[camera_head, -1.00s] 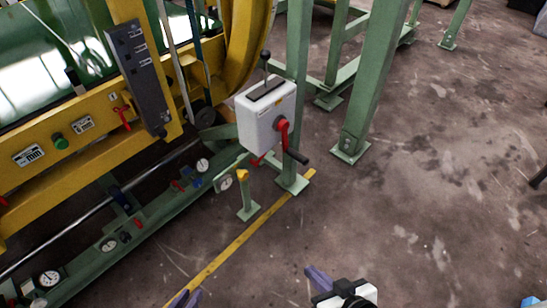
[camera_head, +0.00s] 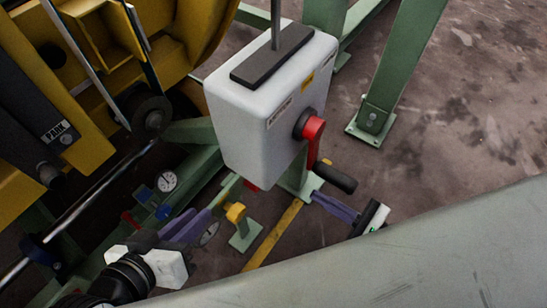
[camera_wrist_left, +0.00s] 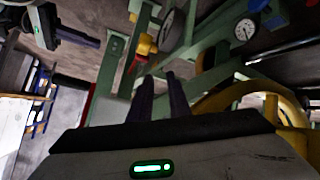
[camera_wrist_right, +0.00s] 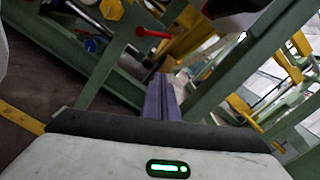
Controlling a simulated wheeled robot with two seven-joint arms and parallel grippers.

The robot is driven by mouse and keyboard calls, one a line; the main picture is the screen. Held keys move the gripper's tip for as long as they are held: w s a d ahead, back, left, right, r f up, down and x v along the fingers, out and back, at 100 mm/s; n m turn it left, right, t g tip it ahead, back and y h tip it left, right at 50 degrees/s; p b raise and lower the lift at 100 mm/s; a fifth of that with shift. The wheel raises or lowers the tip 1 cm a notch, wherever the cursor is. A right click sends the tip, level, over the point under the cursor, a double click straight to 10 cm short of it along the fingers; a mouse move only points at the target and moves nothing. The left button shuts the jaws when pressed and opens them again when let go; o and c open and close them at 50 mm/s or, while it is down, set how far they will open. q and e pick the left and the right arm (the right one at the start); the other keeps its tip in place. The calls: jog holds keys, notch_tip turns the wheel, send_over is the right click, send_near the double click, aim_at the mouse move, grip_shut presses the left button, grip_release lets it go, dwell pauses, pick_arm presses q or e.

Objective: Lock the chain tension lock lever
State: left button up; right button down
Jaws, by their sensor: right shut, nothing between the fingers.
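I cannot tell for sure which handle is the chain tension lock lever. A white box (camera_head: 262,105) on a green post has a red crank (camera_head: 313,132) with a black grip on its right side. A small red lever below the box is mostly hidden in the head view; a red lever shows in the right wrist view (camera_wrist_right: 152,33) and in the left wrist view (camera_wrist_left: 134,62). My left gripper (camera_head: 187,226) is below and left of the box, its fingers slightly apart and empty. My right gripper (camera_head: 330,205) is shut and empty, below the crank's grip.
A yellow-capped green post (camera_head: 236,214) stands between the grippers. A gauge (camera_head: 166,181) and green beams lie behind my left gripper. Yellow machine frame (camera_head: 90,150) fills the left. Open floor (camera_head: 470,120) lies to the right. My arm crosses the lower right.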

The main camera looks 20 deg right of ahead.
pick_arm(q)
jog(key=shift+d, duration=0.1)
jog(key=shift+s, duration=0.15)
pick_arm(e)
jog(key=shift+s+d, duration=0.1)
jog(key=shift+s, duration=0.05)
pick_arm(q)
jog(key=shift+d+r+b, duration=0.3)
jog(key=shift+b, duration=0.5)
jog(key=shift+r+t+h, duration=0.3)
jog(key=shift+r+h, duration=0.1)
jog(key=shift+r, duration=0.1)
jog(key=shift+d, duration=0.1)
pick_arm(e)
jog(key=w+a+r, duration=0.4)
jog(key=w+a, duration=0.3)
jog(key=a, duration=0.1)
jog(key=shift+a, duration=0.2)
jog(key=shift+w, duration=0.1)
